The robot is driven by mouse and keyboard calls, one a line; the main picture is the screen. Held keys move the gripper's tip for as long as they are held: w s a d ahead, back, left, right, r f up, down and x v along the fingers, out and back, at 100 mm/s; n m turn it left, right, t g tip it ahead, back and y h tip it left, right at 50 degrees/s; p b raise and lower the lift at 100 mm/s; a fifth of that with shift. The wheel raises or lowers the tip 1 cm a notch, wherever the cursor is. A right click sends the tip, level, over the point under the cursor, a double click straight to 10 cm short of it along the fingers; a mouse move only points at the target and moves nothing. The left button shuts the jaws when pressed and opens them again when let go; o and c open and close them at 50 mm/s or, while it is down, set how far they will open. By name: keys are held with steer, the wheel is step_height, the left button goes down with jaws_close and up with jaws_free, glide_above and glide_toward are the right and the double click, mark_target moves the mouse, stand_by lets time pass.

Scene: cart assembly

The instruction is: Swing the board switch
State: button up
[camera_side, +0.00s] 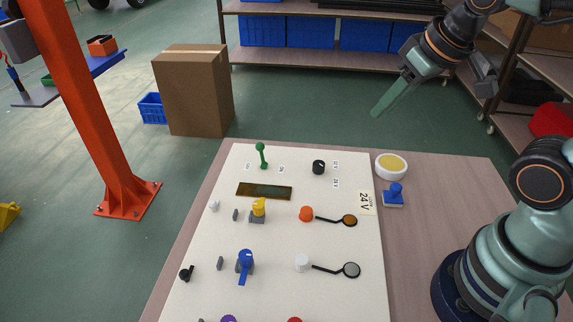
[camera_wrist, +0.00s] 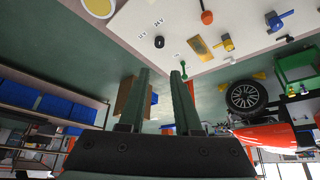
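The white board (camera_side: 290,225) lies on a table and carries several controls. A green lever with a ball top (camera_side: 261,155) stands upright near its far left edge. It also shows in the wrist view (camera_wrist: 182,64), close to the right fingertip in the picture. A round black knob (camera_side: 319,167) sits near the far right, beside small printed labels; the wrist view shows it too (camera_wrist: 159,42), with labels reading 12 V and 24 V. My gripper (camera_side: 377,113) is raised beyond the board's far right corner. In the wrist view its fingers (camera_wrist: 161,74) are apart, with nothing between them.
A yellow-topped round dish (camera_side: 391,165) and a blue stamp-like piece (camera_side: 394,196) sit right of the board. Yellow (camera_side: 258,208) and blue (camera_side: 245,264) levers stand nearer the camera. A cardboard box (camera_side: 193,92) and an orange post (camera_side: 80,110) stand beyond the table.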

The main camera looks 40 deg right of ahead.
steer(key=o, duration=0.3)
steer(key=shift+o, duration=0.5)
steer(key=shift+w+r, duration=0.1)
steer(key=shift+w, duration=0.05)
steer(key=w+a+r+n+g, duration=0.1)
steer(key=w+a+r+n, duration=0.15)
steer(key=w, duration=0.35)
steer(key=n+g, duration=0.5)
steer(key=n, duration=0.9)
glide_above(260, 145)
step_height(260, 145, down, 11)
steer(key=shift+m, duration=0.25)
steer(key=f, duration=1.1)
steer(key=shift+w+d+f, duration=0.2)
steer(key=shift+w+f, duration=0.05)
steer(key=shift+f, duration=0.1)
